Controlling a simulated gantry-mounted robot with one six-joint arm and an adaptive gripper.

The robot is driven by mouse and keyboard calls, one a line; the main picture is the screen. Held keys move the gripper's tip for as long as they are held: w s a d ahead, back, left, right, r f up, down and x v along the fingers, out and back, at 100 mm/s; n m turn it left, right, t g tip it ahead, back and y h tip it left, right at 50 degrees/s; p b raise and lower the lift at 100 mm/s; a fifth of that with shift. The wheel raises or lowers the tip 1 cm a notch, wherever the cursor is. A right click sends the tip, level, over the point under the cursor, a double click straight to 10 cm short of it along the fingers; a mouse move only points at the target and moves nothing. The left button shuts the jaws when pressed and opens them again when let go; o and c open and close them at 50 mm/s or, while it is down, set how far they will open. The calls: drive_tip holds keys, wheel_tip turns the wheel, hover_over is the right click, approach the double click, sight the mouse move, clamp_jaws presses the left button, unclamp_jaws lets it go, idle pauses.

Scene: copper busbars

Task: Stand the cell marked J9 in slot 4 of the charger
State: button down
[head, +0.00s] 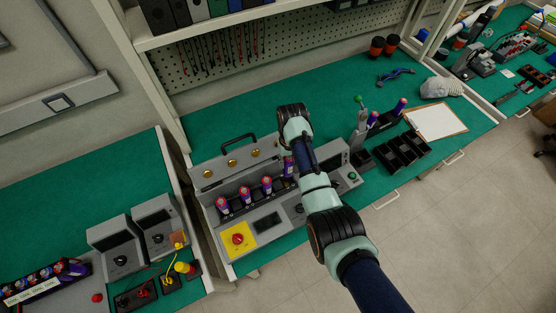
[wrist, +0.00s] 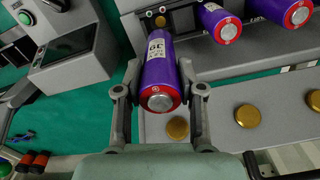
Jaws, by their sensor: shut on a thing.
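A purple cell (wrist: 162,75) with red end bands and a white label, which appears to read J9 upside down, is between the fingers of my gripper (wrist: 160,93). My gripper is shut on it. In the head view the cell (head: 288,166) is partly hidden by my wrist, at the right end of the row on the grey charger (head: 203,187). Its lower end is close to the charger's slot row; I cannot tell whether it is seated. Two neighbouring purple cells show in the wrist view (wrist: 222,24) and (wrist: 285,12), standing in charger slots.
Brass discs (wrist: 177,128) sit on the charger's rear housing, beside a black handle (head: 238,143). A yellow panel with a red knob (head: 238,239) is at its front left. Black bins (head: 402,150) and a clipboard (head: 436,121) lie right. Green mat behind is mostly clear.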

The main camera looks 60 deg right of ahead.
sight(288, 173)
wheel_tip(288, 173, down, 5)
drive_tip(key=b, duration=0.4)
drive_tip(key=shift+b, duration=0.4)
drive_tip(key=shift+r, duration=0.1)
drive_tip(key=shift+r+p, duration=0.1)
drive_tip(key=shift+p, duration=0.3)
drive_tip(key=shift+f+b, duration=1.05)
drive_tip(key=shift+f, duration=0.5)
drive_tip(key=shift+f, duration=0.3)
drive_tip(key=shift+f, duration=0.3)
drive_tip(key=shift+f, duration=0.2)
